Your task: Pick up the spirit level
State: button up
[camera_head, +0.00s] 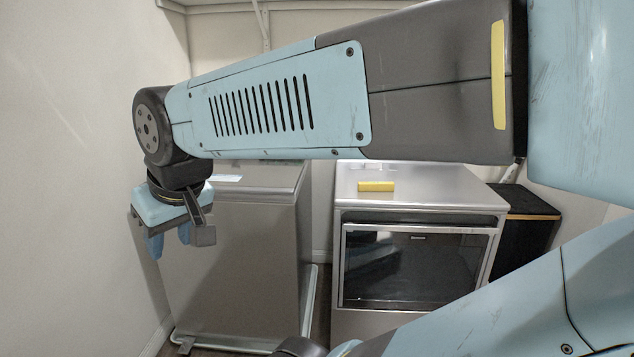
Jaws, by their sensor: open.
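A small yellow bar (376,186), which looks like the spirit level, lies flat on top of the right-hand appliance, near the left of its top. It is too small in this view to make out any vials. My gripper (170,244) hangs at the left, pointing down, with its two blue fingers apart and nothing visible between them. It is well to the left of the yellow bar and in front of the left-hand appliance. The two are clearly apart.
The left-hand grey appliance (243,262) stands beside the right-hand one (432,196), which has a dark glass front, with a narrow gap between them. A dark box (526,228) stands at the right. A wall closes in at the left, and a shelf (235,5) is overhead.

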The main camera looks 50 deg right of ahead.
aim_at(363, 186)
jog(key=i, duration=1.9)
jog(key=z, duration=2.4)
jog(key=i, duration=0.2)
jog(key=z, duration=2.1)
jog(key=i, duration=1)
jog(key=u, duration=0.15)
